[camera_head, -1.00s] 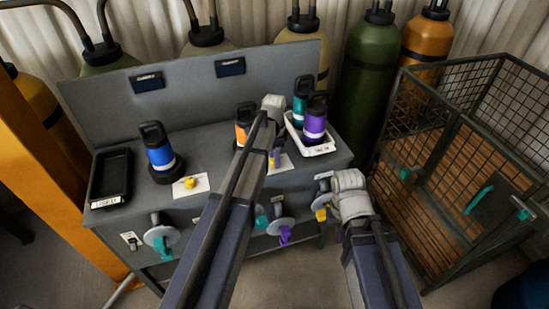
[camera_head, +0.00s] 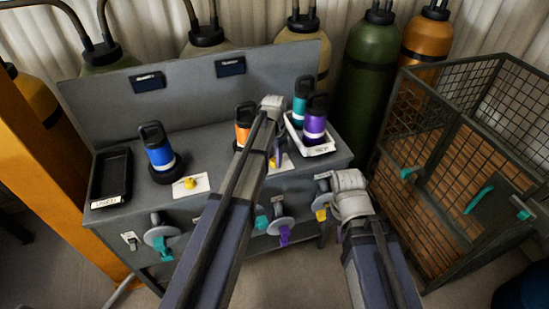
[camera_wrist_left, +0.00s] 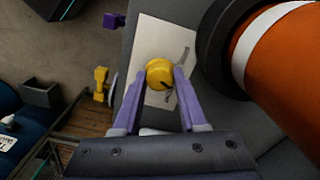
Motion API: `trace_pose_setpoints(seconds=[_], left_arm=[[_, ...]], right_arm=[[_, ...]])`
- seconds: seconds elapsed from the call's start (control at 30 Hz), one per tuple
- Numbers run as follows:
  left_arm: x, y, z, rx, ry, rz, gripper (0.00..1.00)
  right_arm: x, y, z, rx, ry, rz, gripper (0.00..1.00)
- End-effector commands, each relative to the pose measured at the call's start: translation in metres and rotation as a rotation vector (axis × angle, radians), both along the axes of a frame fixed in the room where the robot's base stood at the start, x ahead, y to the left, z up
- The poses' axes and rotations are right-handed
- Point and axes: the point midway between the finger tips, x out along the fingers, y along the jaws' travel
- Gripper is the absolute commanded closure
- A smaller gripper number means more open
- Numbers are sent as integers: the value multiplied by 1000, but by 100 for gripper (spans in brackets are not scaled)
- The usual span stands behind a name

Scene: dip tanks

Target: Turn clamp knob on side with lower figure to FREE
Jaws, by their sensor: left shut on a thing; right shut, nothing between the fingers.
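My left gripper (camera_head: 278,153) reaches down over the bench beside the orange-banded bottle (camera_head: 244,127). In the left wrist view its purple fingers (camera_wrist_left: 158,82) are shut on a round yellow knob (camera_wrist_left: 159,72) with a dark mark, on a white plate (camera_wrist_left: 149,36). The plate's lettering is not readable. A second yellow knob (camera_head: 190,183) sits on a white plate at the left. Two dark displays, left (camera_head: 148,81) and right (camera_head: 230,67), are on the back panel; their figures are too small to read. My right gripper (camera_head: 339,234) is shut and empty, mostly hidden by its wrist, near the bench front.
A blue bottle (camera_head: 157,148) and a black tray (camera_head: 109,182) stand at the left. A white tray (camera_head: 320,149) holds teal and purple bottles. Teal, purple and yellow valve handles (camera_head: 321,214) line the bench front. A wire cage (camera_head: 455,165) stands at the right.

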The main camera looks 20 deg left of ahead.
Motion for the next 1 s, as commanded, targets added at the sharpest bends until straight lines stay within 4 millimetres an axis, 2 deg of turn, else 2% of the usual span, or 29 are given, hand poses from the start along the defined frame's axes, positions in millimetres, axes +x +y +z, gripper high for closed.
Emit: trace_pose_setpoints(seconds=[1.0], left_arm=[[0, 0, 0, 0, 0, 937, 100]], right_arm=[[0, 0, 0, 0, 0, 0, 100]])
